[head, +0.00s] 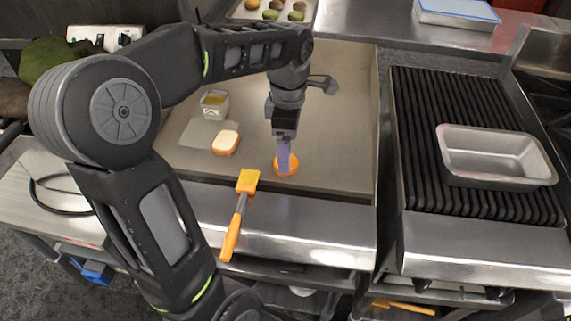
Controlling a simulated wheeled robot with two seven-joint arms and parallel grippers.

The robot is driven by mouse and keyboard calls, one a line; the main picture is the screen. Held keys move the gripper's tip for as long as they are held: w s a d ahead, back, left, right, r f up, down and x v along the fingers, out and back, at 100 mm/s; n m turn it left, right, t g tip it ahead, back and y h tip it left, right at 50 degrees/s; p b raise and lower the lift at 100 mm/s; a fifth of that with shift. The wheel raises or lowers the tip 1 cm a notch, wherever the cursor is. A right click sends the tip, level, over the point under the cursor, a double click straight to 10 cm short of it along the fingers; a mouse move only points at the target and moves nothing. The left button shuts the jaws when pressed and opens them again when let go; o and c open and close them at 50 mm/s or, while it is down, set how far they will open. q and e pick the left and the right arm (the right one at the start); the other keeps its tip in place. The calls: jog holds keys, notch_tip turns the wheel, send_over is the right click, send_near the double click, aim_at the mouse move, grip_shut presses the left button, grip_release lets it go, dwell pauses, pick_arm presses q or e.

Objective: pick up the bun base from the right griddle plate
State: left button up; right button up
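A round orange-brown piece (291,168), which looks like the bun base, lies flat on the griddle plate (335,140) near its front edge. My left gripper (284,168) points straight down over it, with the fingertips at or just above the piece and covering part of it. The fingers show edge-on as one narrow shape, so their gap and any contact are hidden. A pale-topped bread piece (225,142) lies to the left on the same plate. My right gripper is not in view.
A small container with yellow contents (214,104) stands behind the bread piece. An orange brush (238,212) lies across the front ledge. A metal pan (495,157) sits on the ribbed grill (440,100) at right. The plate's right part is clear.

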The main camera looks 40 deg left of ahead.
pick_arm(q)
jog(key=shift+w+f+p, duration=0.15)
jog(key=shift+f+p, duration=0.15)
jog(key=shift+f, duration=2.35)
jog(key=c, duration=1.4)
notch_tip(320, 180, up, 10)
